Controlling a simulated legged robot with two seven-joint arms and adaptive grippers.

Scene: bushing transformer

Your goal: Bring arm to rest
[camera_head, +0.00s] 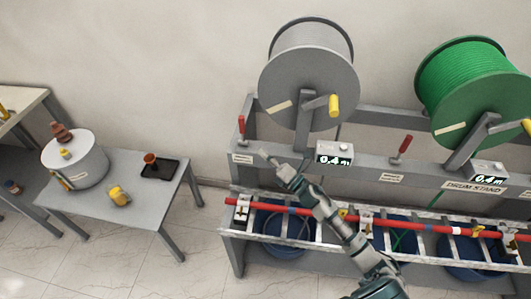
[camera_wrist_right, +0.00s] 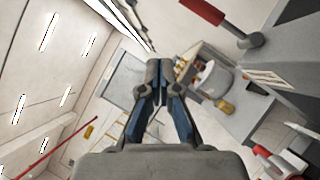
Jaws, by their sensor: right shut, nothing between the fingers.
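My right arm reaches up from the bottom right of the head view, in front of the drum stand (camera_head: 375,172). My right gripper (camera_head: 265,154) is at the stand's left part, just right of and below a red-handled lever (camera_head: 241,128). In the right wrist view the gripper (camera_wrist_right: 158,66) has its fingers together with nothing between them. A red handle (camera_wrist_right: 203,10) shows above and right of the fingers there. I cannot tell the exact gap between gripper and stand. My left gripper is not in view.
The stand carries a grey cable drum (camera_head: 308,75) and a green cable drum (camera_head: 472,90), with a second red lever (camera_head: 405,146). A red bar (camera_head: 400,222) runs along below. At left, a grey table (camera_head: 120,215) holds a grey cylinder (camera_head: 75,163), a yellow item (camera_head: 119,196) and a black tray (camera_head: 168,172).

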